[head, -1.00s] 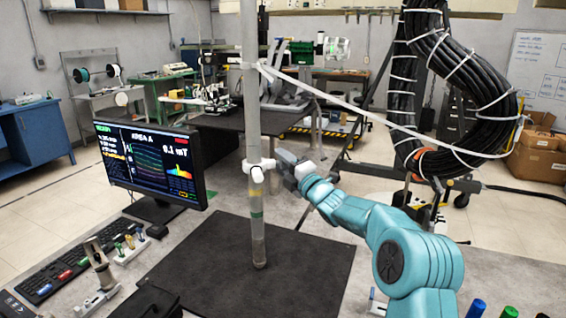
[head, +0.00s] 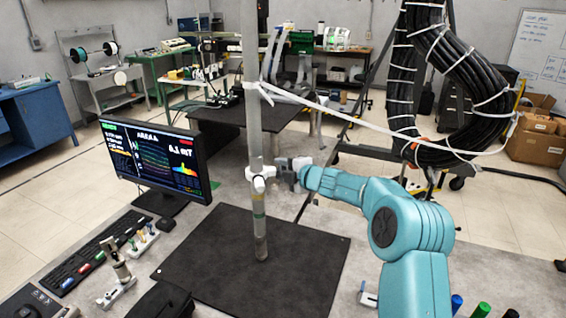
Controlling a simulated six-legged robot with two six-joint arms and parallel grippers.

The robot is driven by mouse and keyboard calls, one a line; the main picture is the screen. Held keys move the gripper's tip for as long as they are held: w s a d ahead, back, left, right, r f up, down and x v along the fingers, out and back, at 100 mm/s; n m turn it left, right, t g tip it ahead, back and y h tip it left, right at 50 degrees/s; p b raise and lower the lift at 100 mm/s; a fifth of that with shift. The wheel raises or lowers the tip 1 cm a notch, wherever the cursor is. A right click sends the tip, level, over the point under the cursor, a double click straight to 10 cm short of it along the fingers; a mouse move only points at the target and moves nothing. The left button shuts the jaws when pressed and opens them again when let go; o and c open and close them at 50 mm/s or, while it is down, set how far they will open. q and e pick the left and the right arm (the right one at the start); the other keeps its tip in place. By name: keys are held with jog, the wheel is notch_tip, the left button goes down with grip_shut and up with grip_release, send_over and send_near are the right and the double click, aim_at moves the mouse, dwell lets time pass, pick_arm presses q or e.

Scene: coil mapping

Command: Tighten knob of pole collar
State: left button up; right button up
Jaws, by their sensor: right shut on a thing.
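A grey vertical pole (head: 252,120) stands on a dark square mat (head: 215,265). A white collar (head: 259,180) is around the pole at about mid height, with a round knob (head: 259,184) facing the camera. My right gripper (head: 283,172) is at the collar's right side, shut on a part of the collar that its jaws hide. My teal right arm reaches in from the lower right. My left gripper is not in the head view.
A monitor (head: 155,160) and a keyboard (head: 90,250) stand left of the mat. A small rack (head: 140,240) and a white-based stand (head: 117,285) are near them. A white strap (head: 340,112) runs from the pole to a black cable coil (head: 470,90).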

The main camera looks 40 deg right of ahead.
jog(key=shift+r+g, duration=0.15)
jog(key=shift+g, duration=0.15)
dwell(0.5)
jog(key=o, duration=1)
jog(key=shift+s, duration=0.1)
jog(key=shift+s, duration=0.4)
jog(key=b+v, duration=0.3)
jog(key=v, duration=1.2)
jog(key=shift+s+d+r, duration=0.1)
jog(key=shift+s+r, duration=0.05)
jog(key=shift+r, duration=0.05)
